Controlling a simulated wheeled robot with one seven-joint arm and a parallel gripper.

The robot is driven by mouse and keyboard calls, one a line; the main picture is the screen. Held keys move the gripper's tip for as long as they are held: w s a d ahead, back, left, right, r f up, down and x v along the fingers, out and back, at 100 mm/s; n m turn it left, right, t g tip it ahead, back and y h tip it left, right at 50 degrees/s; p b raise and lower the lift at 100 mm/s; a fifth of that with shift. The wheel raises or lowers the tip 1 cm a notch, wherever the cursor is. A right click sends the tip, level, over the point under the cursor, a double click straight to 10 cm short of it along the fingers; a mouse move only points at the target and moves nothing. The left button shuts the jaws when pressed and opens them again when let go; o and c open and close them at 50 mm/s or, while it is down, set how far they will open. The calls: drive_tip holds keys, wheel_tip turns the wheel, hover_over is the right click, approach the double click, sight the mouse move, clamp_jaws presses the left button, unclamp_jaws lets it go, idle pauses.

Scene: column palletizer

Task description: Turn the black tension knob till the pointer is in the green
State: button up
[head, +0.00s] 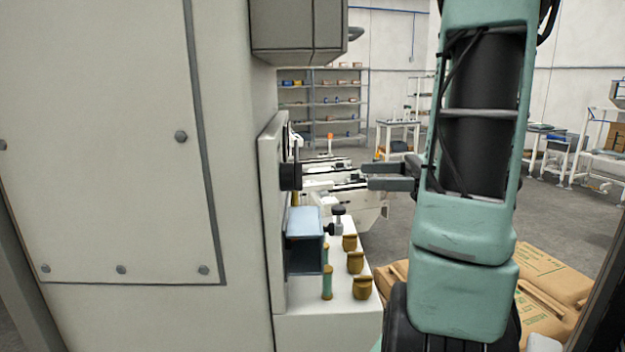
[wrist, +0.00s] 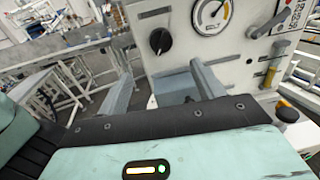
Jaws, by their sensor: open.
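The black tension knob (wrist: 160,41) sits on the front of a pale panel, with a white line on its face. In the head view the knob (head: 290,176) shows from the side, sticking out from the panel. A round gauge (wrist: 212,15) is up and right of it in the wrist view, cut by the top edge. My gripper (head: 366,176) is open and empty, at about knob height, with a clear gap to the knob. In the wrist view my fingers (wrist: 160,68) are spread below the knob.
A blue-grey bracket (head: 304,240) juts out below the knob. Several brass fittings (head: 355,262) and a small black-topped handle (head: 338,210) stand on the ledge. A large pale cabinet (head: 110,140) fills the left.

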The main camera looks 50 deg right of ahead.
sight(301, 174)
drive_tip(key=x, duration=1.4)
drive_tip(key=shift+f+b, duration=0.15)
drive_tip(key=shift+b, duration=0.2)
drive_tip(key=c, duration=1)
drive_tip(key=shift+f, duration=0.1)
